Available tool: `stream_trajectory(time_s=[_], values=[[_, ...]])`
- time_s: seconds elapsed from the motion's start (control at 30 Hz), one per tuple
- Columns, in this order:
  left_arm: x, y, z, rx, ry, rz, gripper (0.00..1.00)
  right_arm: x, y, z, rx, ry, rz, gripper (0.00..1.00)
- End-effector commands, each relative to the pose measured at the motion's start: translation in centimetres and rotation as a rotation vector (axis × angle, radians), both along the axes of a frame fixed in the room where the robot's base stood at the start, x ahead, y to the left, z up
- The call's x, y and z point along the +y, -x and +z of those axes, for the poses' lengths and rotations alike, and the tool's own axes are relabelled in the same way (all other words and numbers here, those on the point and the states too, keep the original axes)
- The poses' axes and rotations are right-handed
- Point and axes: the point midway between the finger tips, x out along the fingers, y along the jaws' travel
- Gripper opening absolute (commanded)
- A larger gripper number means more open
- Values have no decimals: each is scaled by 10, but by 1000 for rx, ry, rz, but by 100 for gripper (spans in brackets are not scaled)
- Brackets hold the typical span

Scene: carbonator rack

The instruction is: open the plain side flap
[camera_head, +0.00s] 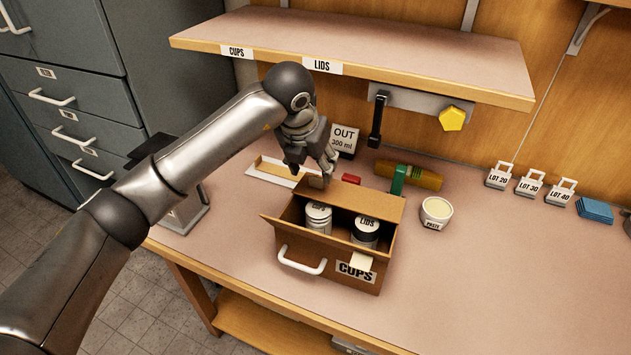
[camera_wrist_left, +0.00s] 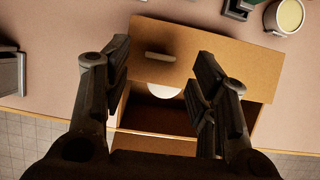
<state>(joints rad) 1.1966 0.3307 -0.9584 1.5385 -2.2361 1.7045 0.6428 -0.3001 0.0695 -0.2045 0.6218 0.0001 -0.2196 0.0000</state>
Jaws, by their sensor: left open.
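A brown carton (camera_head: 330,262) marked CUPS stands on the bench, with a white handle on its front. A broad flap (camera_head: 368,204) at its back covers part of the opening; in the left wrist view this flap (camera_wrist_left: 222,58) bears a small raised tab (camera_wrist_left: 160,57). A narrower plain flap (camera_head: 287,230) leans outward along the front edge. Contact is unclear.
A paste cup (camera_head: 436,212) stands to the right. The shelf (camera_head: 370,50) overhangs the back. The right bench is mostly clear.

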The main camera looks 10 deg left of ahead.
Motion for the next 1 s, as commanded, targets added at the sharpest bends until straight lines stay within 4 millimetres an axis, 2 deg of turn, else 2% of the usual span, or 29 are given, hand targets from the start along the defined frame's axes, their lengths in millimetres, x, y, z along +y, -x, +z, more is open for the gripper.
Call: stream_trajectory(time_s=[0.03, 0.2, 0.37, 0.63, 1.0], values=[[-2, -3, -14, 3, 2, 0, 54, -1, 0, -9, 0, 2, 0, 27], [-4, -12, -34, 1, 1, 0, 54, -7, 0, -19, -1, 8, 0, 27], [-5, -16, -41, -1, 1, -1, 54, -12, 0, -22, 0, 14, -1, 27], [-5, -16, -41, 0, 0, -2, 54, -12, 0, -22, 1, 15, -2, 27], [-5, -16, -41, 0, 0, -2, 7, -12, 0, -22, 2, 15, -2, 27]])
